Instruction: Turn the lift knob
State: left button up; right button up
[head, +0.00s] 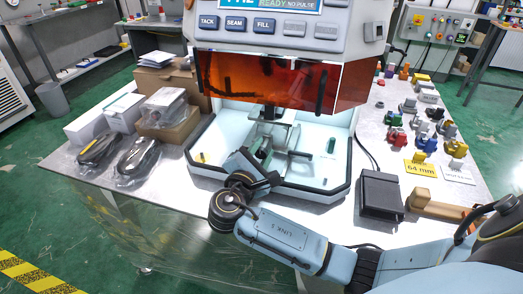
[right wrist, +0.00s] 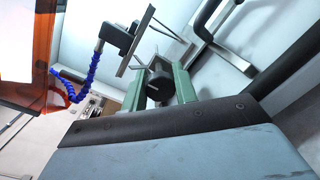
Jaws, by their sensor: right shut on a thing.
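The lift knob (right wrist: 159,88) is a small black knob inside the machine's white work chamber. In the right wrist view it sits between the two green fingers of my right gripper (right wrist: 160,84), which is shut on it. In the head view my right arm comes in from the lower right and reaches over the chamber's front rim, with the right gripper (head: 260,152) low in the chamber. There the knob is small and mostly hidden by the gripper. My left gripper is not in view.
An orange shield (head: 268,80) hangs above the chamber opening, below the button panel (head: 270,25). A black pedal-like box (head: 380,193) and several coloured parts stand to the right. Boxes (head: 103,120) and bagged black items (head: 138,157) lie to the left. A blue hose (right wrist: 90,75) is close by.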

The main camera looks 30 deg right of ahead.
jog(key=o, duration=1)
jog(key=shift+c, duration=0.2)
jog(key=shift+a, duration=0.1)
jog(key=shift+s+a, duration=0.2)
jog(key=shift+a, duration=0.05)
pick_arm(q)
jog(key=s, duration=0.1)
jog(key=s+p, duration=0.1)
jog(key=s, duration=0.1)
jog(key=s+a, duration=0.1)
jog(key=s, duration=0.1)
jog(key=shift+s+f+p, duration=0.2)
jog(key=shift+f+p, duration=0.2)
pick_arm(e)
jog(key=v, duration=1.2)
jog(key=shift+s+a, duration=0.25)
